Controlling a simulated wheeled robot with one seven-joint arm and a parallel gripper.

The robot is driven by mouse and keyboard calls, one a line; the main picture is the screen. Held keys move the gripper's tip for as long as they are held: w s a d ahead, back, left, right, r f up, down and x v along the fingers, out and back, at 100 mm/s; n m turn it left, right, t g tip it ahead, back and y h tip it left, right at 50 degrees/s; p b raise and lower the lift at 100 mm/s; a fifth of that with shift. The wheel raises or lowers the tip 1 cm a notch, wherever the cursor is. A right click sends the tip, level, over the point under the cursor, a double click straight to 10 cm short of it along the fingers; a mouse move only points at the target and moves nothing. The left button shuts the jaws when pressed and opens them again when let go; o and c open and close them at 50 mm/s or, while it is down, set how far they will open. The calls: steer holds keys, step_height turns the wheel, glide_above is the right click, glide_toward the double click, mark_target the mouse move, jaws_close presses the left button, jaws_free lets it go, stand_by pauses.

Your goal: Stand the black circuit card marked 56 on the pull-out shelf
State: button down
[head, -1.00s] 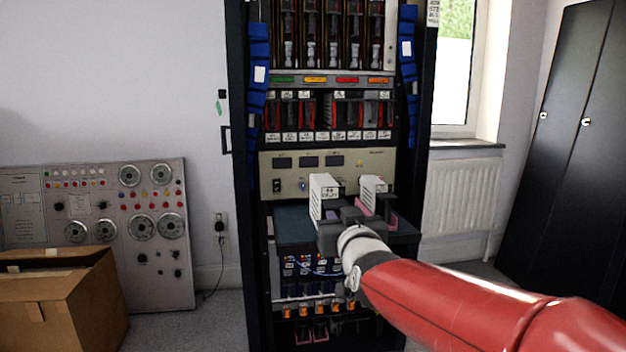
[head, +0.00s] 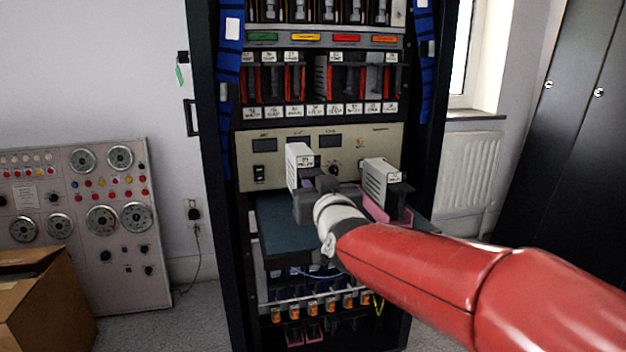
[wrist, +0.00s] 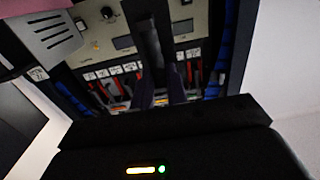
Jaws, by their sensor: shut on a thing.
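My gripper (head: 320,186) is shut on an upright card unit (head: 297,166) with a pale side and a small label at its top front. I cannot read the label. In the wrist view the fingers (wrist: 162,95) close around a dark, narrow part of the held card (wrist: 148,45). The pull-out shelf (head: 285,232), with a dark blue-green top, juts from the rack. The held card is above the shelf's back part; my gripper hides its lower edge, so I cannot tell if it touches.
A second pale, vented unit (head: 380,180) stands right of the held card, with a pink piece (head: 374,208) below it. Close behind is the beige instrument panel (head: 345,150). The shelf's left and front are bare. A cardboard box (head: 40,300) sits far left.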

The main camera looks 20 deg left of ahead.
steer(key=shift+f+b, duration=1)
steer(key=shift+f, duration=1.6)
steer(key=shift+f+b, duration=0.6)
steer(key=shift+b, duration=0.1)
steer(key=c, duration=1.3)
jaws_free()
steer(key=shift+s+d, duration=0.1)
steer(key=shift+s, duration=0.05)
